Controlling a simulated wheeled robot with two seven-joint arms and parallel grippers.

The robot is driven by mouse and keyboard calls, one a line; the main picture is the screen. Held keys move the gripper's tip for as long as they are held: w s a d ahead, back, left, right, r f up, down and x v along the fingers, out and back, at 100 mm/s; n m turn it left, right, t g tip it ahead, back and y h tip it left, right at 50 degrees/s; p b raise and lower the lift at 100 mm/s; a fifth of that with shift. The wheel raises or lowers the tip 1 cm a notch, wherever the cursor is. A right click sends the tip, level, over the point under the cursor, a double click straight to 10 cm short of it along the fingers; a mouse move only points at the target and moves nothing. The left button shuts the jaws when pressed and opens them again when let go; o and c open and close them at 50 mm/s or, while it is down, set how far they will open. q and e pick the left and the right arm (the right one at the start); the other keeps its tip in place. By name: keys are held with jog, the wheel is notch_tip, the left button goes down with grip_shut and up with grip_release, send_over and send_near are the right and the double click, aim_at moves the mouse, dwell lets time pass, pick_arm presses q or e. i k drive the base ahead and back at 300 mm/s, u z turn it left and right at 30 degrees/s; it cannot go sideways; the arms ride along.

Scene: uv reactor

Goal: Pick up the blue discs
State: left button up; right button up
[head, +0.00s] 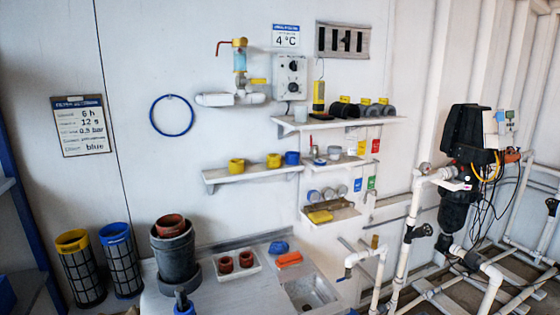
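A thin blue ring (171,115) hangs on the wall to the left. A blue lump (278,247) lies at the back of the counter, its shape unclear. Neither of my grippers shows in the head view.
The counter (225,300) holds a dark grey pot (173,250), a white tray (238,268) with two red-brown cups, an orange block (289,259) and a sink (310,291). Two mesh baskets (80,270) stand left. White pipes (402,240) and a black pump unit (463,150) crowd the right.

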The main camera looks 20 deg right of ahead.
aim_at(292, 158)
jog(key=z, duration=2.3)
jog(key=i, duration=1.45)
jog(key=u, duration=2.45)
